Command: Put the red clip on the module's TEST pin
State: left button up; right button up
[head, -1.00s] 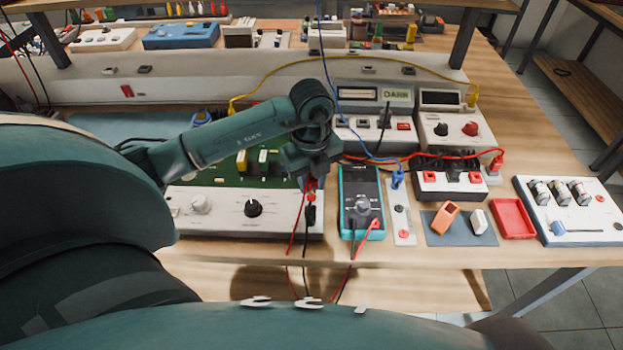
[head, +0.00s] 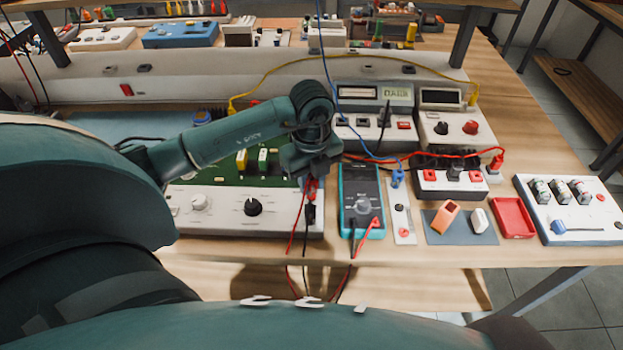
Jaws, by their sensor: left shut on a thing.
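My left gripper (head: 311,178) points down over the right end of a green circuit board (head: 275,181) with a white front panel (head: 275,222). It is shut on the red clip (head: 313,188), which shows only partly below the fingers. A red lead (head: 293,236) hangs from it over the front panel. A black clip (head: 310,214) is just below, against the panel's right end. The TEST pin is too small or hidden to make out, and I cannot tell whether the clip touches any pin. My right gripper is not in view.
A teal multimeter (head: 362,205) stands close to the right of the gripper. A narrow white strip (head: 402,222), a red tray (head: 514,218) and a power strip (head: 450,184) are farther right. A blue lead (head: 340,97) and a yellow lead (head: 300,64) cross behind.

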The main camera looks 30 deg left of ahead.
pick_arm(q)
jog(key=shift+f, duration=0.3)
jog(key=shift+f+b, duration=0.3)
jog(key=shift+b, duration=0.1)
dwell(0.3)
jog(key=o, duration=0.8)
jog(key=shift+o, duration=0.6)
